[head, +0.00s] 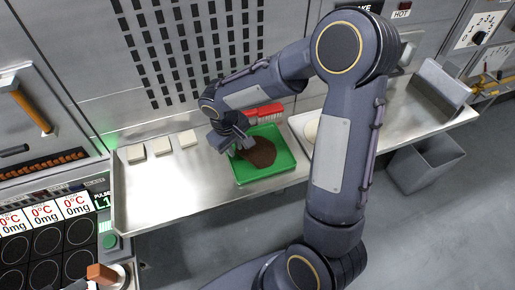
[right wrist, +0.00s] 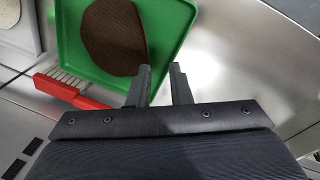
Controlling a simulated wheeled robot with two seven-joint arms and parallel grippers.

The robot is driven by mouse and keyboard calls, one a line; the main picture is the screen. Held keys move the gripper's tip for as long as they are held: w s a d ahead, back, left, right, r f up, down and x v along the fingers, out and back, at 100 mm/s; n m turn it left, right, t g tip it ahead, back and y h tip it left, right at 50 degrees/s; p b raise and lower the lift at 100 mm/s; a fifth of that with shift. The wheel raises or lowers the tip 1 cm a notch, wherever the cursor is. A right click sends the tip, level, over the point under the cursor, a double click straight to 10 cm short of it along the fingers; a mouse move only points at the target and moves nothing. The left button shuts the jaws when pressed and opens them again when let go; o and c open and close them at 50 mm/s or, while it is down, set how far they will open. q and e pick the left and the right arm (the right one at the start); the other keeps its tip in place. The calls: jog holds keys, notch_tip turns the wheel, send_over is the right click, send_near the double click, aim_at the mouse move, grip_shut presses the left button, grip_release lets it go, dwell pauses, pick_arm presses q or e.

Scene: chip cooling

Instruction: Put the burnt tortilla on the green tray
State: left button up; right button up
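The burnt tortilla (head: 260,152) is a dark brown disc lying on the green tray (head: 284,167). In the right wrist view, the tortilla (right wrist: 113,40) lies within the green tray (right wrist: 178,15). My right gripper (head: 230,146) is over the left part of the tray in the head view. In the right wrist view, the right gripper's fingers (right wrist: 161,72) are apart with nothing between them, close to the tortilla's edge. I cannot tell whether a finger touches the tortilla. My left gripper is in neither view.
A red brush (head: 264,112) lies behind the tray. A white tray (head: 297,122) with a pale tortilla (head: 311,129) stands to the right, partly behind my arm. Several pale square pieces (head: 160,146) lie on the metal counter (head: 165,195) at left; its front left is clear.

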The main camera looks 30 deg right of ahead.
jog(key=a, duration=0.1)
jog(key=a+r, duration=0.1)
jog(key=a, duration=0.1)
jog(key=shift+s+r, duration=0.25)
jog(key=shift+r, duration=0.1)
notch_tip(320, 180, up, 8)
jog(key=a+p, duration=0.2)
jog(key=p, duration=0.3)
jog(key=shift+s+a+f, duration=0.25)
jog(key=shift+a, duration=0.1)
jog(key=s+d+r+m+t+y, duration=0.1)
jog(key=s+r, duration=0.3)
jog(key=s, duration=0.5)
jog(key=s+d+r+m+t+y, duration=0.2)
jog(key=s+r+m+t+y, duration=0.1)
jog(key=s, duration=0.7)
jog(key=shift+s+r+t+y, duration=0.3)
jog(key=shift+r+t+y, duration=0.15)
jog(key=shift+y, duration=0.35)
